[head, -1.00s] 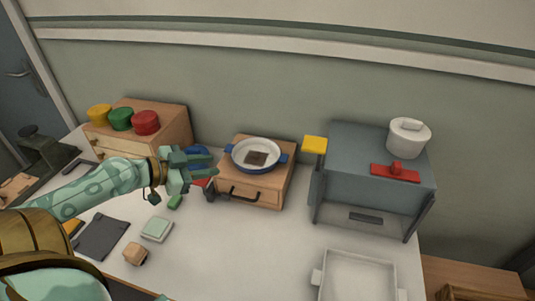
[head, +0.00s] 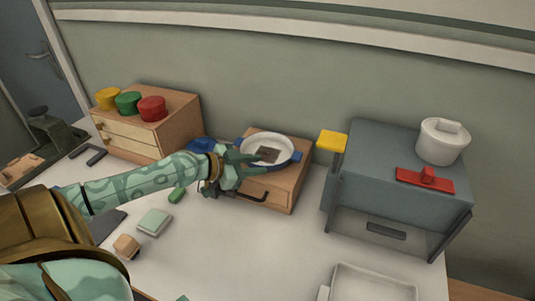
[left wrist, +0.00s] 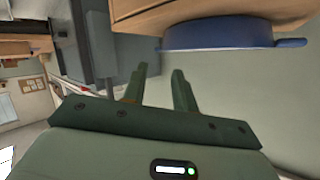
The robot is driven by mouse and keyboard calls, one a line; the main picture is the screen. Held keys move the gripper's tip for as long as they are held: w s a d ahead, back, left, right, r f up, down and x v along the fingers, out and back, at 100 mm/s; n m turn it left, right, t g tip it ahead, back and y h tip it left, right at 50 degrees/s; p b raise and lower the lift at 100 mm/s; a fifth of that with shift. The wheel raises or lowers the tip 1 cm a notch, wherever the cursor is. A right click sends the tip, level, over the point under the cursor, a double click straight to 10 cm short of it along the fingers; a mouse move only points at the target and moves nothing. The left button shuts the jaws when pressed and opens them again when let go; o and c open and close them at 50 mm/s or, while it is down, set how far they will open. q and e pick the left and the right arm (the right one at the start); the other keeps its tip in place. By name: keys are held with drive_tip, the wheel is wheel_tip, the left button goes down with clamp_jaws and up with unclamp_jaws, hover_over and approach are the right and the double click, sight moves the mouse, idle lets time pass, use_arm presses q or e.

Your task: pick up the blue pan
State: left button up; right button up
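The blue pan (head: 281,143) sits on top of a small wooden drawer box (head: 290,184). It has a pale inside, a blue rim and blue handles, and a dark brown square (head: 268,154) lies in it. My left gripper (head: 258,164) is at the pan's near left side and hides part of its rim and the box top. In the left wrist view, the pan's blue side (left wrist: 225,36) shows beyond the fingers, up and to the right. The left fingers (left wrist: 159,76) are apart with nothing between them. My right gripper is in neither view.
A grey oven-like box (head: 400,165) stands right of the drawer box, with a yellow block (head: 332,141), a red piece (head: 425,180) and a white pot (head: 443,142). Left stands a wooden cabinet (head: 177,136) with coloured round lids. A white tray (head: 372,284) lies in front.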

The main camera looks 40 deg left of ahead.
use_arm(q)
drive_tip(key=shift+x, duration=1.25)
drive_tip(key=x, duration=0.3)
drive_tip(key=b+x, duration=0.1)
drive_tip(key=x, duration=0.1)
drive_tip(key=shift+a+f, duration=0.25)
drive_tip(key=shift+a, duration=0.05)
drive_tip(key=shift+r, duration=0.1)
clamp_jaws()
